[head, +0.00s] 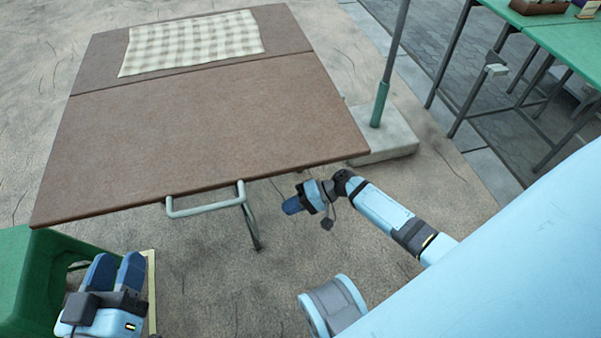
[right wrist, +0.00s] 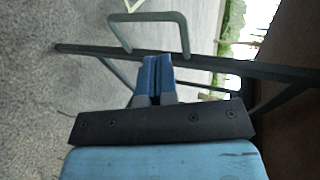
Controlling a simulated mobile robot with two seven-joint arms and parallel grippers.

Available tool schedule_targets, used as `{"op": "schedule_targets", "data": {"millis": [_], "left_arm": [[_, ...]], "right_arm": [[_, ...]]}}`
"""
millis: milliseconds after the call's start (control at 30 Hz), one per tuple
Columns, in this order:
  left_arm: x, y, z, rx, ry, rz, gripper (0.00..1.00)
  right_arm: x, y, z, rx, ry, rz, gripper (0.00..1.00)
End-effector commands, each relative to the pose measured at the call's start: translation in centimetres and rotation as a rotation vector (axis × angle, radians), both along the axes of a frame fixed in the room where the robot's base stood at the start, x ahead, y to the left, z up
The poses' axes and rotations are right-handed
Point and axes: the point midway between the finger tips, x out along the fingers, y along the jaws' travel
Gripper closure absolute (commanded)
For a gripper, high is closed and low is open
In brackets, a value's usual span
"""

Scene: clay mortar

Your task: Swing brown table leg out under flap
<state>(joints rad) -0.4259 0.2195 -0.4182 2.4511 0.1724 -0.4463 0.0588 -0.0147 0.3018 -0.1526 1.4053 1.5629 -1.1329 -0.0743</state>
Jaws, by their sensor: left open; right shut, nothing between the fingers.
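The brown table (head: 200,120) has two panels with a seam between them, both lying flat. A grey-green leg (head: 252,229) stands under the near panel's front edge, and a U-shaped handle (head: 205,208) sticks out from it to the left. The right wrist view shows the leg bar (right wrist: 215,66), its handle (right wrist: 148,16) and the brown underside (right wrist: 295,140). My right gripper (head: 287,206) is shut and empty, just right of the leg, pointing left; its fingertips (right wrist: 151,60) overlap the bar, contact unclear. My left gripper (head: 117,262) is open and empty at lower left.
A checked cloth (head: 190,42) lies on the far panel. A green box (head: 28,270) stands beside my left gripper. A green post (head: 380,103) on a concrete base (head: 385,142) and green tables (head: 570,45) stand to the right. Floor in front is clear.

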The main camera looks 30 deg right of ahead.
Motion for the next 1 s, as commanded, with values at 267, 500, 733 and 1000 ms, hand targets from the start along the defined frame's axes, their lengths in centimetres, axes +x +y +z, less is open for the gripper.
{"op": "schedule_targets", "data": {"millis": [267,500,733,1000], "left_arm": [[-0.1,-0.2,-2.6,0.035,0.066,-0.026,0.57],[0.2,-0.1,-2.6,0.054,0.042,-0.027,0.57],[0.3,-0.1,-2.5,0.056,0.037,-0.027,0.57],[0.3,-0.1,-1.8,0.053,0.036,-0.026,0.57]], "right_arm": [[1.6,5.0,-1.4,0.001,-0.002,-0.001,1.00],[2.2,7.1,-0.8,0.000,-0.001,-0.002,1.00],[2.3,7.3,-0.7,-0.001,0.000,-0.002,1.00],[2.2,8.4,-0.5,0.001,0.003,-0.024,1.00]]}}
